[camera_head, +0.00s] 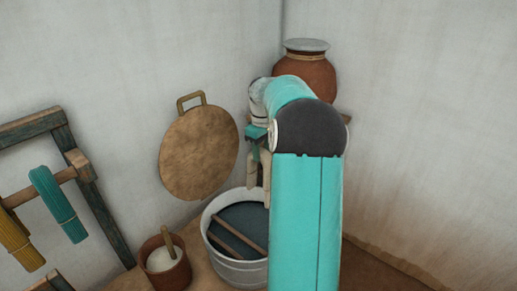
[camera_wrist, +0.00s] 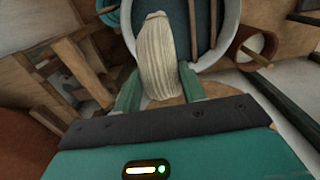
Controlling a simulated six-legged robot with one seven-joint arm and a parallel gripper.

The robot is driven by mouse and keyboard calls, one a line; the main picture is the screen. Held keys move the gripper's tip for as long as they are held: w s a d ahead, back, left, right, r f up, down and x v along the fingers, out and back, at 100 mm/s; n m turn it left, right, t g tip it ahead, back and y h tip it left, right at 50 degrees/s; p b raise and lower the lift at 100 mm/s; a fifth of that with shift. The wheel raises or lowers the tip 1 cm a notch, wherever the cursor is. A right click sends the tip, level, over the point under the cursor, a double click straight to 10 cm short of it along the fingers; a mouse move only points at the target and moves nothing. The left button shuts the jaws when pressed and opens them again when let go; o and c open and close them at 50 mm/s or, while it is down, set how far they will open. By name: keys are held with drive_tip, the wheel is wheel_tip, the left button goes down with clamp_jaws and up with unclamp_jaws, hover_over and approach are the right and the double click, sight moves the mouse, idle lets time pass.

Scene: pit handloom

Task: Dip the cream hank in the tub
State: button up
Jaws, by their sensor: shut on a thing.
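The cream hank (camera_wrist: 163,58) hangs from my gripper (camera_wrist: 158,90), between its two green fingers. In the head view a pale strip of the hank (camera_head: 266,167) shows below my gripper (camera_head: 258,136), partly hidden by my arm. The tub (camera_head: 237,275) is white and round, with dark blue-grey liquid (camera_head: 244,216) and wooden sticks inside. My gripper is above the tub's far side in the head view. In the wrist view the hank overlaps the tub (camera_wrist: 232,32). I cannot tell whether its lower end touches the liquid. My arm hides the tub's right side.
A brown pot (camera_head: 165,266) with white contents and a stick stands left of the tub. A round brown lid (camera_head: 199,152) leans on the wall. A wooden rack (camera_head: 92,205) with teal (camera_head: 58,204) and yellow hanks (camera_head: 20,241) stands left. A covered clay jar (camera_head: 305,72) is behind my arm.

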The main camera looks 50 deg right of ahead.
wheel_tip(320, 180, down, 27)
idle(1.6)
idle(1.0)
